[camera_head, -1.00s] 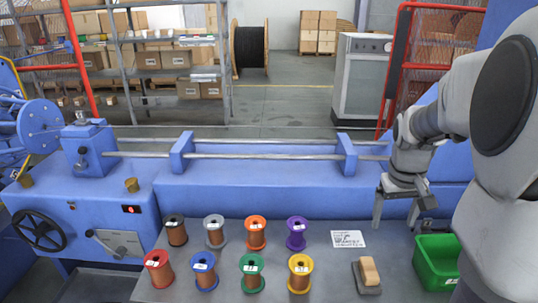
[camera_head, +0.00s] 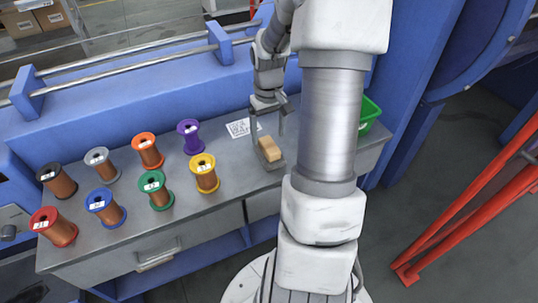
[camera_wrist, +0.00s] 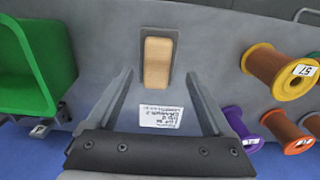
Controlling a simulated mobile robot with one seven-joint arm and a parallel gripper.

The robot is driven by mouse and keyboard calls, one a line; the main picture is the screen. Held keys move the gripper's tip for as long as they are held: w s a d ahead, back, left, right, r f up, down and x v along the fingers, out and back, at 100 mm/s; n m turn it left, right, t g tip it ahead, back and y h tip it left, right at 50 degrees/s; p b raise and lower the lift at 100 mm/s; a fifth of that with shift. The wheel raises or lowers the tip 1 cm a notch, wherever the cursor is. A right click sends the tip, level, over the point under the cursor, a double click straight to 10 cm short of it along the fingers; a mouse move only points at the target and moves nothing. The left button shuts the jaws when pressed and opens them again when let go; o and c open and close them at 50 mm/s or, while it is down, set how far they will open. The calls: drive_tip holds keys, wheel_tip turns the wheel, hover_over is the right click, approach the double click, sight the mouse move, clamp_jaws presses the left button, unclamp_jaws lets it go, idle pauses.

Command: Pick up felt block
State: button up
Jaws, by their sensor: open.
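The felt block (camera_head: 269,148) is a small tan block lying on a dark grey plate (camera_head: 276,163) on the grey bench top. It also shows in the wrist view (camera_wrist: 158,62), upright in the picture on its plate (camera_wrist: 145,33). My gripper (camera_head: 267,134) is open and empty, just above and behind the block in the head view. In the wrist view the two fingers of my gripper (camera_wrist: 160,75) stand apart, one on each side of the block's lower end. I cannot tell the exact height of the fingertips above it.
Several wire spools stand left of the block; the yellow-flanged spool (camera_head: 204,173) is nearest. A white printed label (camera_head: 241,127) lies behind it. A green bin (camera_head: 368,114) stands to the right, partly hidden by my arm. A blue machine wall (camera_head: 140,85) runs behind the bench.

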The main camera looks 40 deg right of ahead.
sight(269, 144)
drive_tip(key=f, duration=0.2)
drive_tip(key=f+b, duration=0.1)
drive_tip(key=f, duration=0.1)
drive_tip(key=f+b, duration=0.1)
drive_tip(key=f, duration=0.1)
drive_tip(key=shift+w+d, duration=0.15)
drive_tip(key=shift+d, duration=0.1)
drive_tip(key=shift+r, duration=0.15)
clamp_jaws()
